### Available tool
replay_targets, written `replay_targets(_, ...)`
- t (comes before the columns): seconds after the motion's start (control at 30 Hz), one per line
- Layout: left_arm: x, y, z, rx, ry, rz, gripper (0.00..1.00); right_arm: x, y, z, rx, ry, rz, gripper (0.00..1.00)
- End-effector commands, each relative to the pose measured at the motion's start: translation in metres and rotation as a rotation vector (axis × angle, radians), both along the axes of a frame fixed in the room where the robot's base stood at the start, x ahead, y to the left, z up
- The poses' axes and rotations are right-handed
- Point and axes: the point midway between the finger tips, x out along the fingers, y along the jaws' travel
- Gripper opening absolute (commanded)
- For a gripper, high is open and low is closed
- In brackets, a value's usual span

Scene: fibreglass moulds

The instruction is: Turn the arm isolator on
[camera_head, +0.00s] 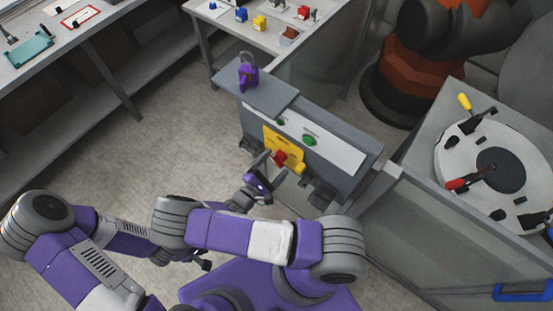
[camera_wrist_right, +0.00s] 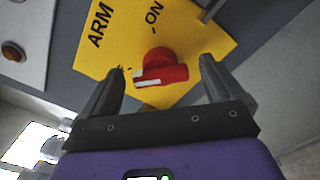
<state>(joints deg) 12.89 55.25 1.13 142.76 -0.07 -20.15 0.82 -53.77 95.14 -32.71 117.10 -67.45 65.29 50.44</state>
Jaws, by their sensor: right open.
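The arm isolator is a red rotary handle (camera_head: 280,158) on a yellow plate (camera_head: 269,135) on the grey cabinet front. In the right wrist view the red handle (camera_wrist_right: 162,72) has a white mark at its left end. The yellow plate (camera_wrist_right: 185,28) there reads "ARM" and "ON". The white mark does not point at "ON". My right gripper (camera_head: 270,168) is open in front of the plate. In the wrist view its fingers stand on either side of the handle, with gaps visible. My left gripper (camera_head: 204,263) is low and partly hidden behind my arm; its jaws are unclear.
A purple padlock (camera_head: 248,76) stands on the grey cabinet (camera_head: 262,92). A green button (camera_head: 309,140) is beside the plate. A fence panel (camera_head: 410,235) and a round mould (camera_head: 458,150) are at the right. Benches (camera_head: 98,25) line the back left. Open floor lies left.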

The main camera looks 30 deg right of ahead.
Motion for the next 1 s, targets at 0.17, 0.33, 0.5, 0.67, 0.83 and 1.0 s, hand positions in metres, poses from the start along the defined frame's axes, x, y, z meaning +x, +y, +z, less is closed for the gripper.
replay_targets(0.17,0.001,0.000,0.000,0.000,-0.001,0.000,0.43,0.007,-0.017,0.000,-0.001,0.001,-0.001,0.94)
replay_targets(0.33,0.001,0.000,0.000,0.000,-0.001,0.000,0.43,0.008,-0.020,0.000,0.001,0.000,0.001,0.94)
replay_targets(0.5,0.001,0.000,0.000,0.000,-0.001,0.000,0.43,0.008,-0.020,0.000,0.001,0.000,0.001,0.91)
replay_targets(0.67,0.000,0.000,0.000,0.000,-0.001,0.000,0.43,0.008,-0.019,0.000,0.001,0.000,0.001,0.67)
replay_targets(0.83,0.000,0.000,0.000,0.000,-0.001,0.000,0.43,0.008,-0.019,0.000,0.001,0.000,0.001,0.43)
replay_targets(1.0,0.000,0.000,0.000,0.000,-0.001,0.000,0.43,0.008,-0.019,0.000,0.005,-0.010,0.001,0.43)
